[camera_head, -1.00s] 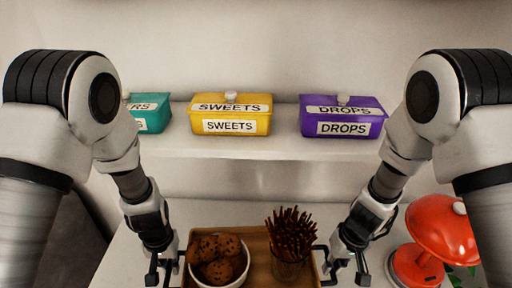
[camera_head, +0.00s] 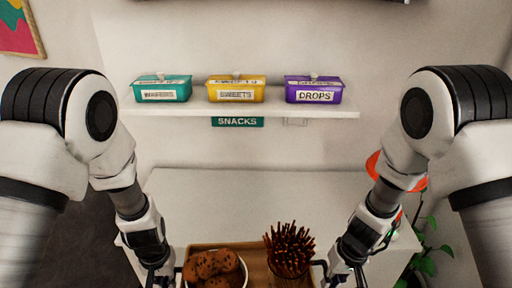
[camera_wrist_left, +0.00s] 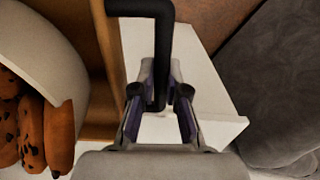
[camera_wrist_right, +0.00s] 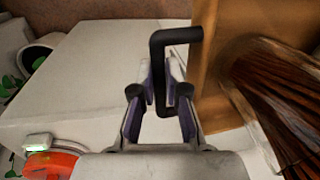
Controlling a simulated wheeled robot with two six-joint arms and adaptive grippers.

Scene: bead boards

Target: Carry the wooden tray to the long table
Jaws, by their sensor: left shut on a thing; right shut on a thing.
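The wooden tray (camera_head: 256,260) is at the bottom of the head view, partly cut off by the frame edge. It carries a white bowl of cookies (camera_head: 215,264) and a glass of brown sticks (camera_head: 289,250). My left gripper (camera_head: 163,276) is shut on the tray's black left handle, clear in the left wrist view (camera_wrist_left: 160,40). My right gripper (camera_head: 340,274) is shut on the black right handle, clear in the right wrist view (camera_wrist_right: 178,36). The tray looks about level. I cannot tell which surface is the long table.
A white surface (camera_head: 255,205) lies beyond and below the tray, its middle bare. A wall shelf (camera_head: 180,108) above holds teal, yellow and purple boxes, with a SNACKS label (camera_head: 237,122) underneath. A red lamp (camera_head: 376,165) and a green plant (camera_head: 428,262) stand right, partly behind my arm.

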